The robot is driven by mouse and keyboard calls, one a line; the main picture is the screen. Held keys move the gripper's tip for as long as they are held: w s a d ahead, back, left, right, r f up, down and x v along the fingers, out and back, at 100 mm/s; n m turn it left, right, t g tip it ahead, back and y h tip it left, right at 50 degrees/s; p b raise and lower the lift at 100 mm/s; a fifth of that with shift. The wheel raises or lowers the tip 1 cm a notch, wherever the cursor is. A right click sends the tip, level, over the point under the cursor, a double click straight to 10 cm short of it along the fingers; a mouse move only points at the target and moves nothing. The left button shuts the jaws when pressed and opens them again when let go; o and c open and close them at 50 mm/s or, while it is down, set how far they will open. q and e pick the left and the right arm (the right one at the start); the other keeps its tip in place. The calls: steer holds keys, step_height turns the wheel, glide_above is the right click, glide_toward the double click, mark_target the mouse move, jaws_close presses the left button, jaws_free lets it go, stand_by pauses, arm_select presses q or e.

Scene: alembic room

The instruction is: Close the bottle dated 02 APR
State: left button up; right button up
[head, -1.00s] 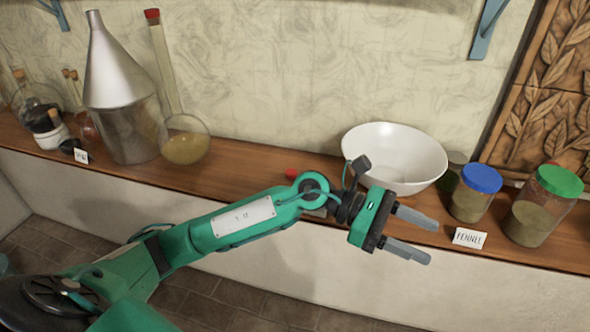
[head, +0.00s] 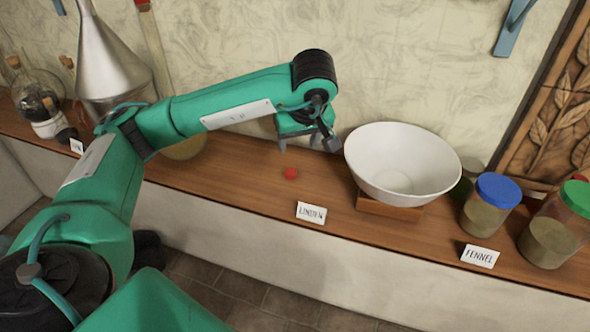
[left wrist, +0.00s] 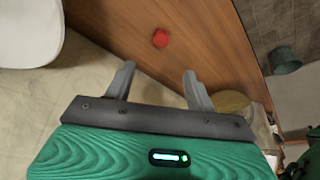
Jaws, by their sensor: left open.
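No date reading 02 APR is legible, so I cannot tell which bottle is meant. A small red stopper-like piece (head: 290,173) lies on the wooden shelf; it also shows in the left wrist view (left wrist: 160,38). My left gripper (head: 300,145) is open and empty, pointing down above the shelf, behind the red piece and left of the bowl. Its two fingers (left wrist: 159,72) show apart in the left wrist view, with the red piece beyond the gap, untouched. A round flask of yellowish content (head: 186,148) is partly hidden behind my left arm. My right gripper is not in view.
A white bowl (head: 402,160) stands on a wooden block (head: 388,207). Jars with blue (head: 498,190) and green (head: 577,198) lids stand right. A LINDEN card (head: 311,212) and a FENNEL card (head: 480,256) are at the front edge. A metal funnel (head: 108,55) stands left.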

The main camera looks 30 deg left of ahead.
arm_select(q)
steer(key=p, duration=0.1)
glide_toward(290, 174)
steer(key=shift+x, duration=0.95)
steer(key=shift+w+a+f, duration=0.2)
steer(key=shift+w+f, duration=0.15)
steer(key=shift+f, duration=0.2)
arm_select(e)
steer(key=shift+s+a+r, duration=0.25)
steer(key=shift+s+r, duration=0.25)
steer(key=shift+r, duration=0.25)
arm_select(q)
steer(key=shift+p, duration=0.3)
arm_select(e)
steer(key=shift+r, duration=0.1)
